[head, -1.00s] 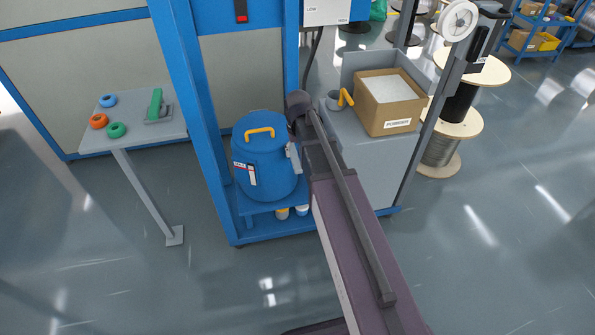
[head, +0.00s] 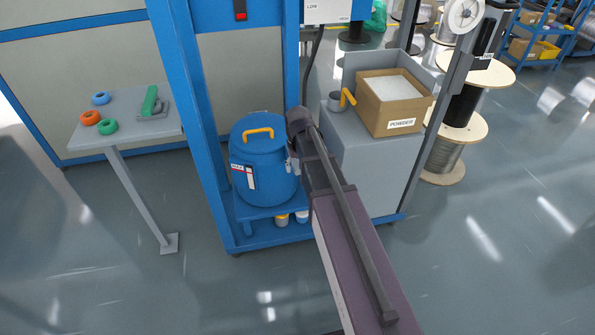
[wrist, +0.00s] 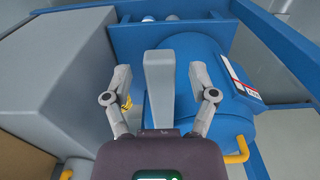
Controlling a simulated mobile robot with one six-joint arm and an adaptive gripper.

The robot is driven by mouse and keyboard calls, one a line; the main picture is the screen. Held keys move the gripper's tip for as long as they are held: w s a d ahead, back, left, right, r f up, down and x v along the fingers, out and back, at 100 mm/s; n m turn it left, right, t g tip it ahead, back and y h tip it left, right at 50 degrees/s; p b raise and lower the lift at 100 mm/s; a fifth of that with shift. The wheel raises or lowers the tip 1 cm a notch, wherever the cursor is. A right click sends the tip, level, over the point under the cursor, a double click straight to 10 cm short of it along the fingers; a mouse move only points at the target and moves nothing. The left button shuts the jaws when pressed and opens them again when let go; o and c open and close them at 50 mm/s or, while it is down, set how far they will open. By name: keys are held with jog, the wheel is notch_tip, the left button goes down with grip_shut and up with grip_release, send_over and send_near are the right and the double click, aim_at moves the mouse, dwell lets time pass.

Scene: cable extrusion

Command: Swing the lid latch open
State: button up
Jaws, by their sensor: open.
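The blue drum (head: 264,179) stands upright on a low blue shelf. Its closed lid carries a yellow handle (head: 258,132), and the drum side shows a label. A pale grey latch (wrist: 160,88) stands out at the drum's side in the wrist view. My gripper (wrist: 160,75) is open, with one finger on each side of the latch. Gaps show between the fingers and the latch, so I see no grip on it. In the head view my arm hides most of the gripper beside the drum's right side.
A grey cabinet (head: 370,170) stands close right of the drum, with a powder box (head: 395,115) and a grey cup on top. A blue frame post (head: 190,110) rises at the left. A side table (head: 90,137) holds coloured rings. Front floor is open.

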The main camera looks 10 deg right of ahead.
jog(key=shift+f, duration=0.15)
grip_shut()
dwell(0.4)
jog(key=shift+a, duration=0.1)
